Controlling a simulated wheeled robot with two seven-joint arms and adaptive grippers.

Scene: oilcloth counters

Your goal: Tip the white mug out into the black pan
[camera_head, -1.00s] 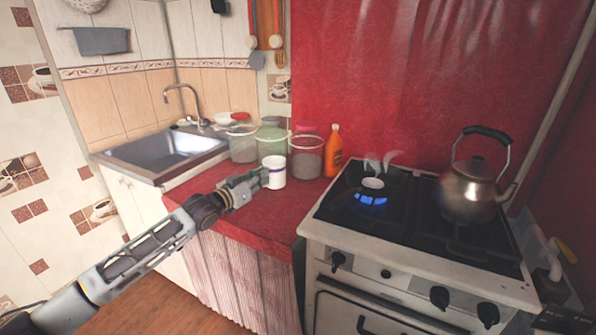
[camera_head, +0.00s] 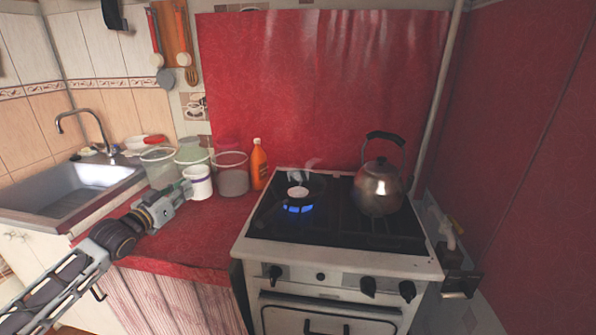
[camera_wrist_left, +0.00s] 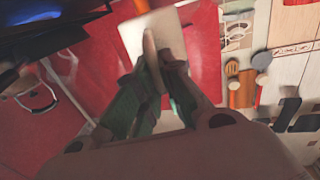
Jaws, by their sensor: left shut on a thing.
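The white mug (camera_head: 198,183), with a dark band, looks upright above or on the red counter, in front of the clear containers; I cannot tell if it touches the counter. My left gripper (camera_head: 184,189) is shut on it from the left. In the left wrist view the mug (camera_wrist_left: 152,38) is a blurred pale shape between the green fingers (camera_wrist_left: 152,80). The black pan (camera_head: 274,192) is on the lit left burner, hard to tell from the dark stove top. A pale round patch shows there, with steam above. My right gripper is not in view.
A metal kettle (camera_head: 379,188) stands on the right of the stove (camera_head: 330,262). An orange bottle (camera_head: 258,165) and clear containers (camera_head: 231,176) stand behind the mug. The sink (camera_head: 70,188) is at the left. Red counter (camera_head: 212,238) is clear between mug and stove.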

